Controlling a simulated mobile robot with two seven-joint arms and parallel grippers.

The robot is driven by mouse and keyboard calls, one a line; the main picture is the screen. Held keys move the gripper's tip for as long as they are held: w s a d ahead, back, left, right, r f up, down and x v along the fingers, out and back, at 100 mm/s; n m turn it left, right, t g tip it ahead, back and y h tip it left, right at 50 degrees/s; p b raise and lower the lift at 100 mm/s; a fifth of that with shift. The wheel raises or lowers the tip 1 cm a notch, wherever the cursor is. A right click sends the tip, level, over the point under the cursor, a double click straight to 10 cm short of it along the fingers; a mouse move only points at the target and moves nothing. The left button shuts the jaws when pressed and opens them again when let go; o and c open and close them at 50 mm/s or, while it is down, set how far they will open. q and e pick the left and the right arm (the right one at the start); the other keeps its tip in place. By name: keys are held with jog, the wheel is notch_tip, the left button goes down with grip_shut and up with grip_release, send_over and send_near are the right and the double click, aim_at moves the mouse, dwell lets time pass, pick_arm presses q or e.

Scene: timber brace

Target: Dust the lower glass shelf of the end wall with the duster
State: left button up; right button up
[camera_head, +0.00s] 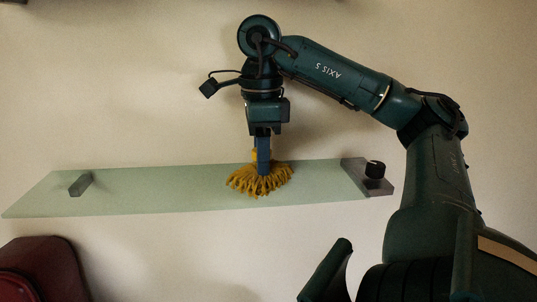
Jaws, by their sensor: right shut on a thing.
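The glass shelf (140,193) is a pale green, see-through plate that runs along the wall across the left and middle of the head view. My right gripper (263,158) points straight down over its right half. It is shut on the duster (260,181), which has a mop of yellow strands. The strands spread out over the shelf top and look to be touching it. The gripper fingers hide most of the duster's handle. My left gripper does not show.
A grey bracket (80,185) sits at the shelf's left part. A grey plate (362,178) with a small black object (375,169) is at its right end. A dark red rounded object (45,268) stands below at the lower left. The shelf's left part is clear.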

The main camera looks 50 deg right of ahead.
jog(key=shift+w+a+r, duration=0.1)
jog(key=shift+w+a, duration=0.7)
jog(key=shift+w+a+b, duration=0.3)
jog(key=shift+w+a, duration=1.5)
jog(key=shift+w+a+p, duration=0.5)
jog(key=shift+w+a, duration=1.5)
jog(key=shift+w, duration=0.1)
jog(key=shift+w+a, duration=1.15)
jog(key=shift+w+a+r, duration=0.1)
jog(key=shift+w+a, duration=3.55)
jog(key=shift+w, duration=0.15)
jog(key=shift+w+a, duration=1.4)
jog(key=shift+w+a+r, duration=0.15)
jog(key=shift+w+a, duration=1.65)
jog(key=shift+w, duration=0.1)
jog(key=shift+w+a, duration=0.5)
jog(key=shift+r, duration=0.1)
